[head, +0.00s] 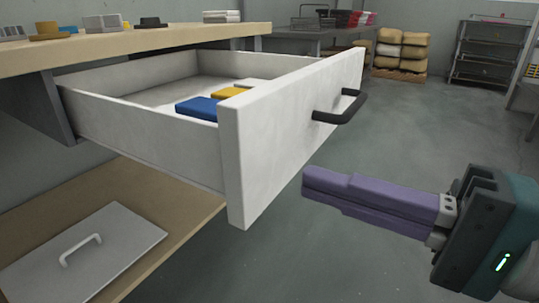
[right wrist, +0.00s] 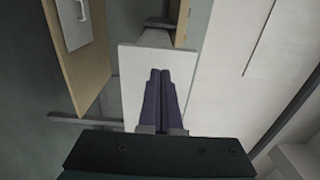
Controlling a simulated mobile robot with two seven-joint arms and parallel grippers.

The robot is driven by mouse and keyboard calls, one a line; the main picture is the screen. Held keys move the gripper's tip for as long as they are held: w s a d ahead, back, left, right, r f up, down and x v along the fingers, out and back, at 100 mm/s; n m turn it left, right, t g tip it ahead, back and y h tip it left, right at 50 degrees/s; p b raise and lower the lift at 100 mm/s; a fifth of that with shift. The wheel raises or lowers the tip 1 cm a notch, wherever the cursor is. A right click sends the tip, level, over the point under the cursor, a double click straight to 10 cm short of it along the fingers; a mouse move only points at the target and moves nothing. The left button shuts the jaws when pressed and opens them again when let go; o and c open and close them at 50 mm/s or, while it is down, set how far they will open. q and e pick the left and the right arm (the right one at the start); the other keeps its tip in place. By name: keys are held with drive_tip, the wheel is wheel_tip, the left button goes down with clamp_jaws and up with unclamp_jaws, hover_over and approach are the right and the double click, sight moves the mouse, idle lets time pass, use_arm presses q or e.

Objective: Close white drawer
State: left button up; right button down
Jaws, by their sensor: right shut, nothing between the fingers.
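The white drawer (head: 250,150) is pulled well out from under the wooden worktop in the head view. Its front panel has a black bar handle (head: 341,107). Blue, yellow and white items lie inside the drawer. My right gripper (head: 306,185) is shut and empty, in front of the drawer front and below the handle in the head view. In the right wrist view, the shut purple fingers (right wrist: 160,74) overlap the white drawer front (right wrist: 133,66). I cannot tell whether they touch it. My left gripper is not in view.
The wooden worktop (head: 150,40) above the drawer carries several small objects. A lower shelf (head: 185,215) holds a grey lid (head: 110,250) with a handle. Stacked sacks (head: 402,50) and a rack (head: 490,50) stand at the back. The grey floor to the right is clear.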

sight(254, 166)
drive_tip(key=x, duration=0.4)
drive_tip(key=shift+b, duration=0.3)
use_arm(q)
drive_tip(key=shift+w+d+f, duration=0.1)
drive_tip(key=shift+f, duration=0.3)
use_arm(e)
drive_tip(key=shift+w+a, duration=0.2)
drive_tip(key=shift+a, duration=0.05)
drive_tip(key=shift+a, duration=0.1)
